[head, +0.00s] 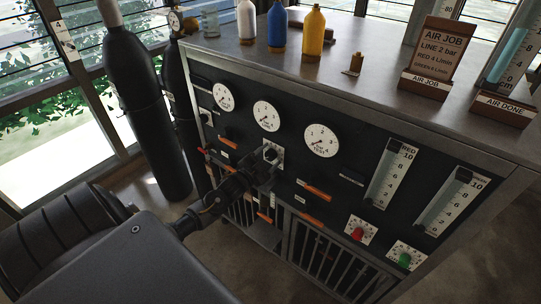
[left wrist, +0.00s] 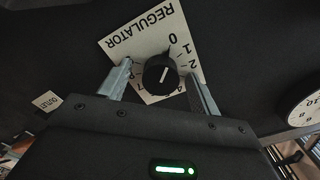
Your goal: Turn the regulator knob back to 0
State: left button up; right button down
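The regulator knob (left wrist: 158,73) is round and black, on a white plate (left wrist: 125,47) marked REGULATOR, which appears upside down in the left wrist view. The numbers 0, 1 and 2 show beside it; some others are partly hidden. My left gripper (left wrist: 160,88) is open, with one finger on each side of the knob and visible gaps between. In the head view, the left gripper (head: 266,170) is at the panel just below the knob (head: 271,154). My right gripper is not in view.
Three round gauges (head: 322,140) sit above the knob. Orange levers (head: 314,191), red (head: 358,233) and green (head: 405,260) knobs and two flow tubes (head: 388,178) are to the right. Bottles (head: 314,30) and an AIR JOB sign (head: 425,85) stand on top. Black cylinders (head: 145,110) stand left.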

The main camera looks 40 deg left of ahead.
aim_at(269, 157)
pick_arm(q)
jog(key=shift+s, duration=0.15)
jog(key=shift+s+p, duration=0.35)
jog(key=shift+p, duration=0.05)
jog(key=s+p, duration=0.2)
jog(key=s, duration=0.2)
jog(key=shift+s+r, duration=0.1)
jog(key=shift+s, duration=0.1)
jog(key=shift+s+p, duration=0.4)
jog(key=shift+s, duration=0.45)
jog(key=shift+d, duration=0.1)
jog(key=s+b, duration=0.3)
jog(key=s, duration=0.7)
jog(key=shift+s, duration=0.4)
